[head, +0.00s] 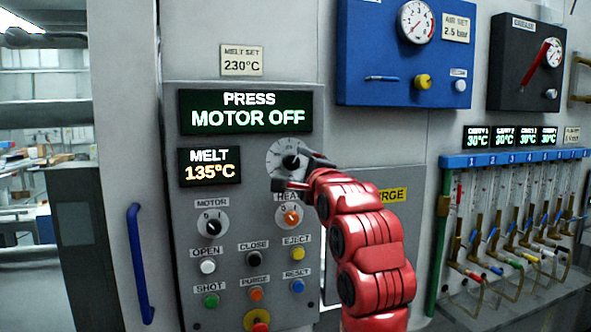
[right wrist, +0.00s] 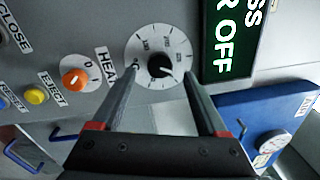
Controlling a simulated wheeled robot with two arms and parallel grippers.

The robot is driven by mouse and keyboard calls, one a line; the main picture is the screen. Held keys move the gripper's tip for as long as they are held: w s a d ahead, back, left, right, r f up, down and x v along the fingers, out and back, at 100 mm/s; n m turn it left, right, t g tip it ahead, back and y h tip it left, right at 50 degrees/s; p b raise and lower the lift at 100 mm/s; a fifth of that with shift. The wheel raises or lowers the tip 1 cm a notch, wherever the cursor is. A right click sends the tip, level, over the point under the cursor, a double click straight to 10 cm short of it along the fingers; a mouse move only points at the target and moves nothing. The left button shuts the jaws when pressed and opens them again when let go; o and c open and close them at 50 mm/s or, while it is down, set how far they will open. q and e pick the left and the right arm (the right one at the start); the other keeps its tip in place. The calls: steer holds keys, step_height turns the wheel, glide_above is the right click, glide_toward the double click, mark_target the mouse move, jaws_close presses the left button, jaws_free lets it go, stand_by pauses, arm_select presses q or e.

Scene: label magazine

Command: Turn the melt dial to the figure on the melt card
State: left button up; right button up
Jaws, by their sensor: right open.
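The melt dial (head: 287,153) is a pale round scale with a black knob, right of the melt display (head: 209,167), which reads 135°C. The melt card (head: 241,61) above reads "MELT SET 230°C". My right gripper (head: 292,171) is in front of the dial and hides part of it. In the right wrist view my gripper (right wrist: 160,72) is open, its fingers spread on either side of the black knob (right wrist: 160,65), with a gap to each side. I cannot tell whether the fingertips touch the dial face (right wrist: 150,45). My left gripper is not in view.
Below the dial are the motor switch (head: 211,221), the heat switch (head: 291,215), partly close under my wrist, and several push buttons. The press display (head: 246,112) reads "MOTOR OFF". A blue air panel (head: 370,60) stands at upper right. A blue handle (head: 137,260) is at left.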

steer(key=b+v, duration=0.2)
steer(key=v, duration=1.1)
steer(key=shift+s, duration=0.4)
steer(key=shift+d+f, duration=0.1)
